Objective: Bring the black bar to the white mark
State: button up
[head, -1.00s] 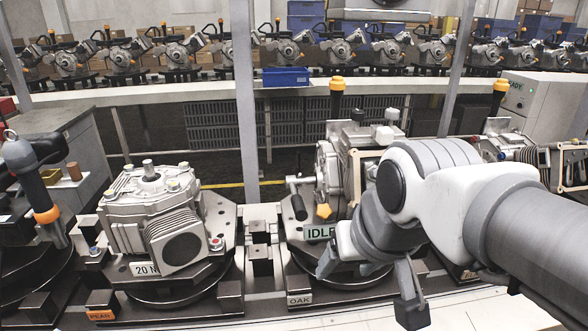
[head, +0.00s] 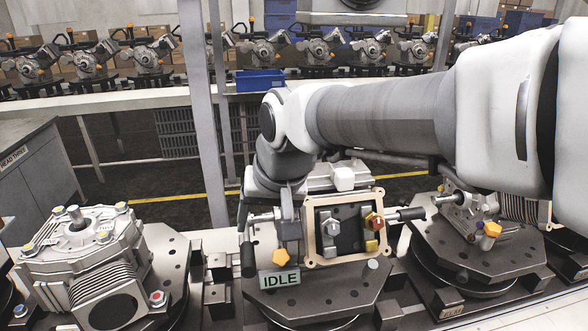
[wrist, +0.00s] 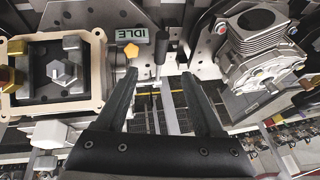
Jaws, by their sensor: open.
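A short black bar (head: 247,260), which looks like a handle, hangs at the left side of the fixture marked IDLE, left of an orange knob (head: 281,257). It also shows in the wrist view (wrist: 162,48), ahead of the fingertips. My gripper (head: 265,230) points down at this side of the fixture. Its fingers (wrist: 160,76) are apart with nothing held between them; I cannot tell whether one touches the bar. A small round white mark (head: 373,264) shows on the dark plate, right of the IDLE sign. Another black grip (head: 410,213) sticks out to the right of the fixture.
A framed box (head: 344,262) with metal clamps stands right beside my gripper. A grey gear housing (head: 85,265) is on the left station and another machine (head: 470,212) on the right. A grey upright post (head: 205,110) rises behind. A blue bin (head: 260,80) sits on the back line.

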jog(key=w, duration=0.1)
send_near(249, 256)
jog(key=b+x, duration=0.1)
jog(key=x, duration=0.9)
jog(key=shift+w, duration=0.15)
jog(key=shift+c, duration=0.2)
grip_shut()
dwell(1.0)
